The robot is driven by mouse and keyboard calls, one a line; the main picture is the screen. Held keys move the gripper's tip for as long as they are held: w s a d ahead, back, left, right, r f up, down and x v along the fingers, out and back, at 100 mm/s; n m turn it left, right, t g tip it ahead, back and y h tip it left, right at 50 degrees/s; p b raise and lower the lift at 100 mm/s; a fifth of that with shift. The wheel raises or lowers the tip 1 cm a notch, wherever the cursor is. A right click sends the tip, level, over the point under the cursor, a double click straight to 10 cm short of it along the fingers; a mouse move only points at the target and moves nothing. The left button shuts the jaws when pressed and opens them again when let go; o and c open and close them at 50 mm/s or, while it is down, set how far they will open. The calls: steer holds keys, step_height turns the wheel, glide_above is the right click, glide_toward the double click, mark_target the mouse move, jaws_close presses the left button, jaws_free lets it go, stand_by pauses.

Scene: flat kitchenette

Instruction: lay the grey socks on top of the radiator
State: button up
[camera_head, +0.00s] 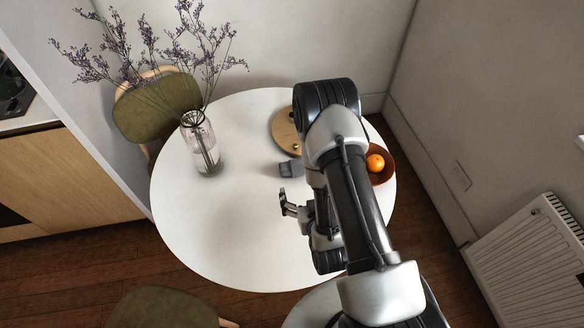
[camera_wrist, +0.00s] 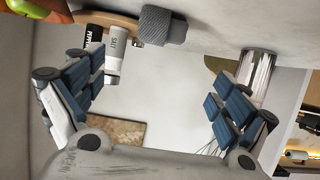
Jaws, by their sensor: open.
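The grey socks (camera_head: 290,168) lie as a small folded bundle on the white round table, beside the round wooden board. They also show in the wrist view (camera_wrist: 163,25), at the top, beyond the fingertips. My gripper (camera_head: 288,204) is open and empty over the table, a little nearer the camera than the socks and apart from them. In the wrist view its blue-padded fingers (camera_wrist: 158,95) are spread wide with nothing between them. The white radiator (camera_head: 530,262) stands against the wall at the lower right, away from the table, and is partly cut off.
A glass vase (camera_head: 203,150) with tall purple sprigs stands left of the socks. A salt shaker (camera_wrist: 115,58) and a pepper shaker (camera_wrist: 93,38) are near the wooden board (camera_head: 285,130). An orange (camera_head: 375,162) sits in a bowl at right. The table's left front is clear.

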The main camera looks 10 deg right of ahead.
mark_target(293, 170)
steer(key=b+x, duration=0.2)
steer(key=x, duration=0.9)
steer(key=shift+w+a+f+b, duration=0.1)
steer(key=shift+w+f+b, duration=0.2)
steer(key=shift+b, duration=0.05)
steer(key=shift+f+b+x, duration=0.1)
steer(key=shift+b+x, duration=0.4)
steer(key=shift+x, duration=0.85)
steer(key=shift+f+b+x, duration=0.15)
steer(key=shift+b+x, duration=0.3)
steer(key=shift+x, duration=0.9)
steer(key=shift+s, duration=0.15)
steer(key=c, duration=1.2)
